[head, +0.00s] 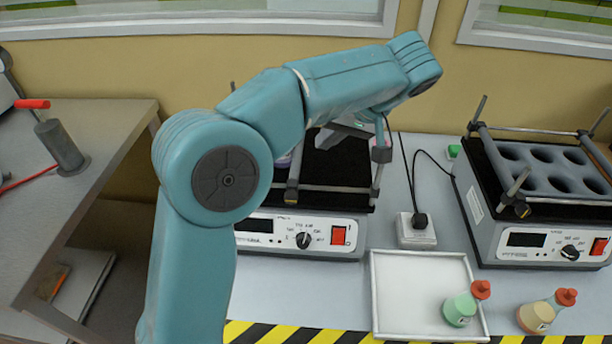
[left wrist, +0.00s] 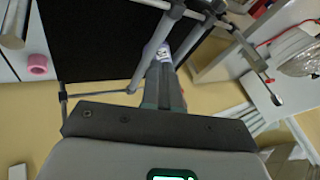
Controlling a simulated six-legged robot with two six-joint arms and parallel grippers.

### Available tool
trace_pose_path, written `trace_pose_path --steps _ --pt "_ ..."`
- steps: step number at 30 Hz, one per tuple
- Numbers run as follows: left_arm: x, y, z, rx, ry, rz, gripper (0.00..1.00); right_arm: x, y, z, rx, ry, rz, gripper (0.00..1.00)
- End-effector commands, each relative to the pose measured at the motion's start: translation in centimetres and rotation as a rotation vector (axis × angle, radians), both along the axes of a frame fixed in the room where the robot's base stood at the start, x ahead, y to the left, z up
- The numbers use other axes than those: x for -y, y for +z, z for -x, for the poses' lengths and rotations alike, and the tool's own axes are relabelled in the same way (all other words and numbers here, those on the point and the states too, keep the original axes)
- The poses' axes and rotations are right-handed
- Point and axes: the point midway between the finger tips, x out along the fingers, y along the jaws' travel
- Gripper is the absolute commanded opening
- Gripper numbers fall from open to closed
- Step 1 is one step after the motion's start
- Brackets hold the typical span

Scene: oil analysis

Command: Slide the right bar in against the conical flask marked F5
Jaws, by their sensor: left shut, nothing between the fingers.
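The black-topped shaker (head: 290,233) stands left of centre in the head view, with grey bars over its platform. The right bar (head: 378,174) runs along the platform's right side. My left gripper (head: 326,138) is above the platform near the right bar, shut and empty, its fingers pointing left. In the left wrist view the shut fingers (left wrist: 161,74) are close to a grey bar (left wrist: 152,44). A small purple-and-white part, likely a flask (left wrist: 164,53), shows just past the fingertips. In the head view my arm mostly hides it. No F5 mark is readable. My right gripper is not in view.
A second shaker (head: 490,222) with a holed rack stands at right. A white tray (head: 400,285) holds a green flask (head: 461,308); an orange flask (head: 537,316) stands beside it. A socket block (head: 417,232) with cables lies between the shakers.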

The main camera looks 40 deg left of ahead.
Motion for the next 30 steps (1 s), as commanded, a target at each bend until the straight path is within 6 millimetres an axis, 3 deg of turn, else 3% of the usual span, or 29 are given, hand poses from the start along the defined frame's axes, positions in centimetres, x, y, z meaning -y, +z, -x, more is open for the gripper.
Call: trace_pose_path --steps 1,6,12,17,28,30 --pt "1.3 -0.5 -0.1 0.008 -0.028 -0.001 0.00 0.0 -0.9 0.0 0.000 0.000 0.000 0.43" --pt "4.3 -0.5 -0.2 0.032 -0.093 -0.001 0.00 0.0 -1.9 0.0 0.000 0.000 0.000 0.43" --pt "5.8 -0.7 -0.2 0.043 -0.131 -0.001 0.00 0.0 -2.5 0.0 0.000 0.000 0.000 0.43" --pt "4.6 -2.4 -0.3 0.043 -0.129 -0.001 0.00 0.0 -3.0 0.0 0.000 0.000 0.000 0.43" --pt "0.1 -8.9 -0.7 0.042 -0.130 0.000 0.00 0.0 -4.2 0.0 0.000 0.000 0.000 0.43" --pt "-1.0 -8.9 0.0 0.046 -0.129 0.001 0.00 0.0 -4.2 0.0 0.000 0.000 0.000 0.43"
